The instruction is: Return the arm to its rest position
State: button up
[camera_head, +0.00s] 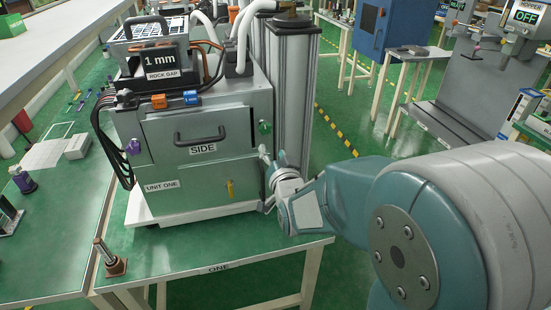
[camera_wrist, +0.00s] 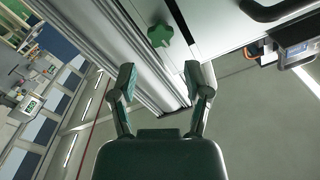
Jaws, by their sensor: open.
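My arm (camera_head: 350,200) reaches in from the right in the head view. My gripper (camera_head: 272,172) is at the right side of the grey cabinet (camera_head: 205,135) labelled UNIT ONE and SIDE, just below the green knob (camera_head: 264,127). In the wrist view my gripper (camera_wrist: 160,95) is open, its two fingers apart with nothing between them. The green knob also shows there (camera_wrist: 160,34), beyond the fingertips and apart from them. In the head view the fingertips are small and partly hidden, so contact with the cabinet cannot be told.
The cabinet stands on the green table marked ONE (camera_head: 220,268). A metal column (camera_head: 297,80) rises close behind my gripper. A brown-topped post (camera_head: 109,258) stands at the table's front left. A purple knob (camera_head: 133,146) is on the cabinet's left. Green floor (camera_head: 350,105) lies open behind my arm.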

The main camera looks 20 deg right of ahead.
jog(key=shift+s, duration=1.25)
jog(key=s+n+g, duration=0.5)
jog(key=s+g, duration=0.7)
jog(key=s, duration=1.2)
jog(key=shift+d+r+n, duration=0.15)
jog(key=shift+d+n, duration=0.05)
jog(key=shift+n, duration=0.1)
jog(key=shift+a, duration=0.1)
